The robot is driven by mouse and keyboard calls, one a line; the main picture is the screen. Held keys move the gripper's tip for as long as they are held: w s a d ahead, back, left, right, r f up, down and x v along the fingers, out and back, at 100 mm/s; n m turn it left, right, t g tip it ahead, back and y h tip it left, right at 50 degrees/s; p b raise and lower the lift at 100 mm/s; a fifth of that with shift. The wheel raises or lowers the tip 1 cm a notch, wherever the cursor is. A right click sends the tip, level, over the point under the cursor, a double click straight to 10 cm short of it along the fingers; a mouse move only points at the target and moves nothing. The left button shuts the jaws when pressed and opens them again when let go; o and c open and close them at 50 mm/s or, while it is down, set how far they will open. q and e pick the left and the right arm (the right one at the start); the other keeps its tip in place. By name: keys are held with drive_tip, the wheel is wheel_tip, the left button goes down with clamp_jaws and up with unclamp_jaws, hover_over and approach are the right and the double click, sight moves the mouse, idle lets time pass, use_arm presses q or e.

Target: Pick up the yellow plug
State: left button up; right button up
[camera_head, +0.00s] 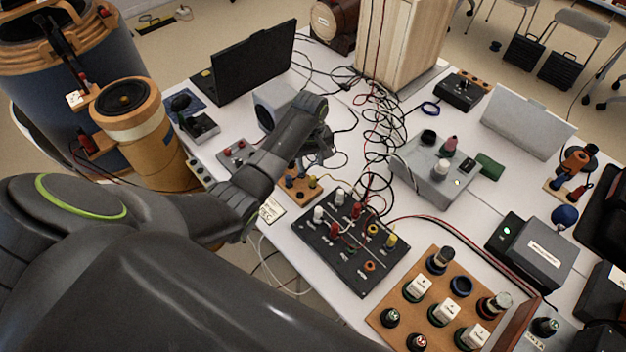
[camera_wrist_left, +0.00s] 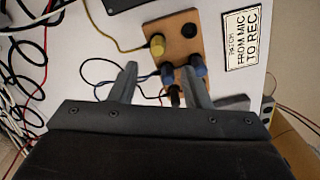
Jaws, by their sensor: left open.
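The yellow plug (camera_wrist_left: 157,45) sits in a small wooden block (camera_wrist_left: 178,35) with a yellow cable running from it. In the head view the yellow plug (camera_head: 312,182) shows small on the wooden block (camera_head: 296,190), beside my left gripper (camera_head: 322,162). In the left wrist view my left gripper (camera_wrist_left: 160,72) is open and empty, its fingers apart. The yellow plug lies just beyond the fingertips, and blue plugs (camera_wrist_left: 197,66) on the block lie close to the right finger. My right gripper is not in view.
A black panel (camera_head: 335,262) with several plugs stands right of the block. Loose cables (camera_head: 380,130) tangle across the table, and a grey box (camera_head: 432,180) stands beyond. A sign (camera_wrist_left: 243,38) lies next to the block. The table's front edge is close by.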

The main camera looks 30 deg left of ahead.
sight(313, 177)
use_arm(q)
wheel_tip(313, 177, down, 2)
drive_tip(key=shift+f, duration=0.1)
drive_tip(key=shift+d+f+p, duration=0.15)
drive_tip(key=shift+d+f, duration=0.05)
drive_tip(key=shift+f, duration=1.1)
drive_tip(key=shift+d+f+p, duration=0.15)
drive_tip(key=shift+f, duration=1.1)
drive_tip(key=shift+c, duration=0.4)
clamp_jaws()
